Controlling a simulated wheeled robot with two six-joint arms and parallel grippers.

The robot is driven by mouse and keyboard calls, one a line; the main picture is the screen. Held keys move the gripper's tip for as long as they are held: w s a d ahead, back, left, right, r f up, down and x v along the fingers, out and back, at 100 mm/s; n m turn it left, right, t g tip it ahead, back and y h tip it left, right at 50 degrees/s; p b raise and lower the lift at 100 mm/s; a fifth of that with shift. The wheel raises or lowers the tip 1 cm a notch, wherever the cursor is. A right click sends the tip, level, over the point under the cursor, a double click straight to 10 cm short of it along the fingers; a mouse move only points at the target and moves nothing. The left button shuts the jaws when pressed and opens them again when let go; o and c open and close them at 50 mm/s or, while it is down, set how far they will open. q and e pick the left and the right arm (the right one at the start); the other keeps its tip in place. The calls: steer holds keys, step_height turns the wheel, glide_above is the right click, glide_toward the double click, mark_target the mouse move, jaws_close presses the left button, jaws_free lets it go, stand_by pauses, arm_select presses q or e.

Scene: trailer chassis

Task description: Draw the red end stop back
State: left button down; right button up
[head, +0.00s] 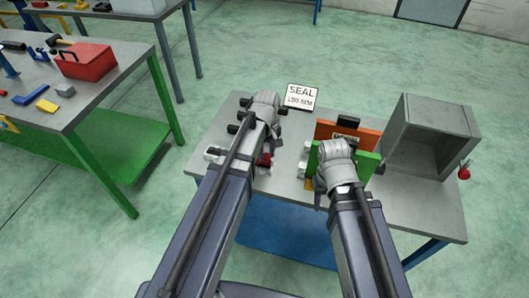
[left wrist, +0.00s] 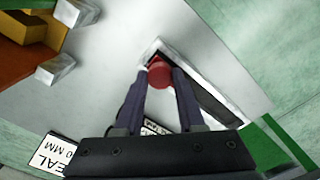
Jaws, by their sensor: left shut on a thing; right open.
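The red end stop (left wrist: 160,74) shows in the left wrist view as a small round red piece at one end of a dark slot (left wrist: 208,97) in a pale metal surface. My left gripper (left wrist: 159,80) is shut on it, with one dark finger on either side. In the head view, red (head: 265,160) shows beside my left forearm, which hides most of that area. My right gripper (head: 337,168) is open by an upright green panel (head: 367,165) and an orange panel (head: 366,137); its fingertips are mostly hidden.
The grey table (head: 400,205) carries an open grey box (head: 436,135) at right, with a red knob (head: 464,172) by its side. A sign (head: 302,97) reading SEAL stands at the back edge. Another table at left holds a red toolbox (head: 84,61) and loose parts.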

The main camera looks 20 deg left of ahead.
arm_select(q)
steer(key=shift+s+d, duration=0.1)
steer(key=shift+d, duration=2.25)
steer(key=c, duration=0.5)
jaws_free()
steer(key=shift+d, duration=0.1)
step_height(320, 180, up, 8)
steer(key=p, duration=0.7)
steer(key=shift+p, duration=0.4)
steer(key=shift+f, duration=0.1)
